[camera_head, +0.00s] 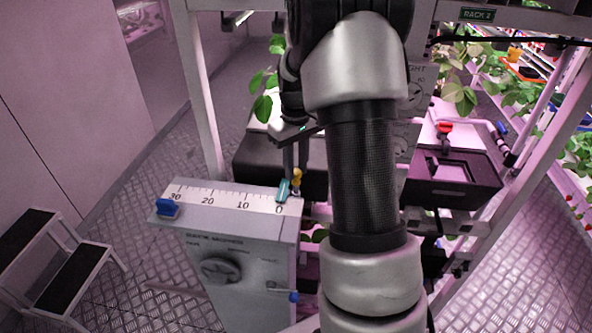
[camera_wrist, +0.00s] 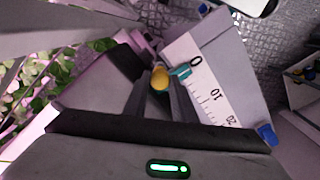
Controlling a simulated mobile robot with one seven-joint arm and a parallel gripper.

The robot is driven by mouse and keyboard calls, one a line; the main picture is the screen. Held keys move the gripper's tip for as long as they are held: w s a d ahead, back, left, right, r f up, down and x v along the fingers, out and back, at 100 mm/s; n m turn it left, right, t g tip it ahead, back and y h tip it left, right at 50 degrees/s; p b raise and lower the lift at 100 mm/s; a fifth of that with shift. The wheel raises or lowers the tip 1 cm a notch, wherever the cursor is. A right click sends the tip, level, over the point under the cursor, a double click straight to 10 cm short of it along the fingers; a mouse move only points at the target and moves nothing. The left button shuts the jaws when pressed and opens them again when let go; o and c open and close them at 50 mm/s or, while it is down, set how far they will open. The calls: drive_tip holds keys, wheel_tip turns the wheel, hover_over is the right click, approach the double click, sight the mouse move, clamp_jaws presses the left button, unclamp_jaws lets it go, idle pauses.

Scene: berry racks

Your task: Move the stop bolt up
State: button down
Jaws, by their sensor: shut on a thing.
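The stop bolt, with a yellow head (camera_head: 297,178), stands at the 0 end of the white scale on the grey rack-mover box. In the wrist view its yellow head (camera_wrist: 160,77) shows at my fingertips. My gripper (camera_head: 295,170) points down from above and is shut on this yellow head; in the wrist view my gripper (camera_wrist: 157,88) has a finger on each side of it. A teal pointer (camera_head: 283,190) sits right beside it at the 0 mark. The bolt's lower part is hidden.
A blue stop (camera_head: 167,208) sits at the scale's 30 end. The box (camera_head: 225,265) has a dial and a small blue-tipped lever (camera_head: 293,296) on its side. A black-edged tray (camera_head: 460,180) and plants stand at right. A step stool (camera_head: 50,255) stands at left.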

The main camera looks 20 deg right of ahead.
drive_tip(key=shift+r, duration=0.7)
drive_tip(key=shift+w+f, duration=0.1)
drive_tip(key=c, duration=1.6)
unclamp_jaws()
drive_tip(key=shift+o, duration=0.7)
wheel_tip(320, 180, up, 8)
drive_tip(key=shift+f, duration=0.2)
